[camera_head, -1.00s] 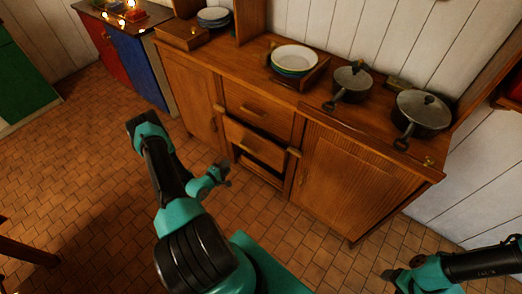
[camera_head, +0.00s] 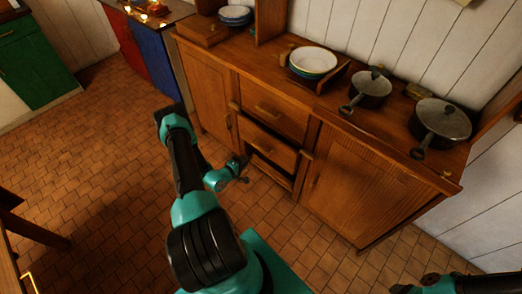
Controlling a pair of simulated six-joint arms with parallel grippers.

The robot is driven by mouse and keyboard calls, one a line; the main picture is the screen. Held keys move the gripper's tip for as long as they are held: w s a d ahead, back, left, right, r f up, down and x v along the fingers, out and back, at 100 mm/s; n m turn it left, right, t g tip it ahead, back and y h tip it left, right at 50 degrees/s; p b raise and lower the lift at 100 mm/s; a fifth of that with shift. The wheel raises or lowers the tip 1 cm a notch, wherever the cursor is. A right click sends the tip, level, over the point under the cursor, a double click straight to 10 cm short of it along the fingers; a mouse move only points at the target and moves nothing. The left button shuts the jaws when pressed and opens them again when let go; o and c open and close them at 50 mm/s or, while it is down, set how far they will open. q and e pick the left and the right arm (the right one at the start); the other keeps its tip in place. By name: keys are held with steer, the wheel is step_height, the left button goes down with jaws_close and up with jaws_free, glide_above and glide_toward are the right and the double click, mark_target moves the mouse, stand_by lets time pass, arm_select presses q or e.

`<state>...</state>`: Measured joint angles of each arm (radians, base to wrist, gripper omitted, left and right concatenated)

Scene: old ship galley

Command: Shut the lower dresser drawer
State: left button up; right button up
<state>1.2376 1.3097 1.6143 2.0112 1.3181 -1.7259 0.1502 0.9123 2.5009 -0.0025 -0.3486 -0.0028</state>
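The wooden dresser (camera_head: 345,185) stands against the white wall. Its upper drawer (camera_head: 270,108) is shut. My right gripper (camera_head: 402,289) is at the bottom edge, partly cut off, away from the drawers.
On the dresser top stand a stack of bowls (camera_head: 313,62), a saucepan (camera_head: 370,88) and a larger lidded pan (camera_head: 440,122).

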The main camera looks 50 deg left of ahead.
mark_target(261, 149)
arm_select(q)
steer(key=x, duration=1.3)
steer(key=shift+w+f, duration=0.1)
jaws_close()
